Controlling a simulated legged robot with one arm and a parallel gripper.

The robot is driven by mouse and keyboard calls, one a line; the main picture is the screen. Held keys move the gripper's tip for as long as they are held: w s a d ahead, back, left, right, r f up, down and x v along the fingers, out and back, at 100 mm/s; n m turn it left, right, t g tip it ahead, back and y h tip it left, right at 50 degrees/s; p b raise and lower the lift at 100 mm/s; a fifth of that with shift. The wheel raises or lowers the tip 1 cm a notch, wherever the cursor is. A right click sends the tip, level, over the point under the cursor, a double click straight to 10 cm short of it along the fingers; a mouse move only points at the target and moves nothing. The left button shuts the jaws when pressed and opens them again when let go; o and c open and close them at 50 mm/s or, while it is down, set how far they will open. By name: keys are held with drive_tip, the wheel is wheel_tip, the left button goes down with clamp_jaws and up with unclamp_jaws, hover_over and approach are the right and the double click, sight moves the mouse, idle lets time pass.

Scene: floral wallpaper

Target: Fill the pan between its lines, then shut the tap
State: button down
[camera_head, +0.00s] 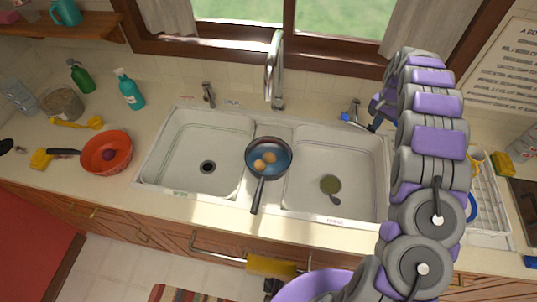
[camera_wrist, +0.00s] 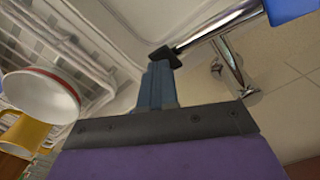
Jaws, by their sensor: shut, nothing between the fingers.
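The dark pan (camera_head: 282,166) sits on the divider between two sink basins, below the spout of the tap (camera_head: 275,62). It holds two brown egg-like things (camera_head: 264,162) and its inside looks bluish. Its lines and any water level are too small to tell, and I see no clear stream. My gripper (camera_head: 374,122) is beside this handle, shut and empty.
The left tap handle (camera_head: 208,94) stands behind the left basin. A red pan (camera_head: 107,152) and a green bottle (camera_head: 129,90) are on the left counter. A dish rack (camera_head: 490,200) is right of my arm. A white bowl (camera_wrist: 38,95) and yellow mug (camera_wrist: 30,132) show in the wrist view.

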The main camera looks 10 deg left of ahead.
drive_tip(key=shift+d+f, duration=0.1)
drive_tip(key=shift+f, duration=0.05)
drive_tip(key=d, duration=0.3)
drive_tip(key=shift+p, duration=0.4)
drive_tip(key=shift+a+r, duration=0.1)
drive_tip(key=shift+r, duration=0.15)
wheel_tip(320, 180, up, 7)
drive_tip(key=p, duration=0.2)
idle(0.5)
idle(0.4)
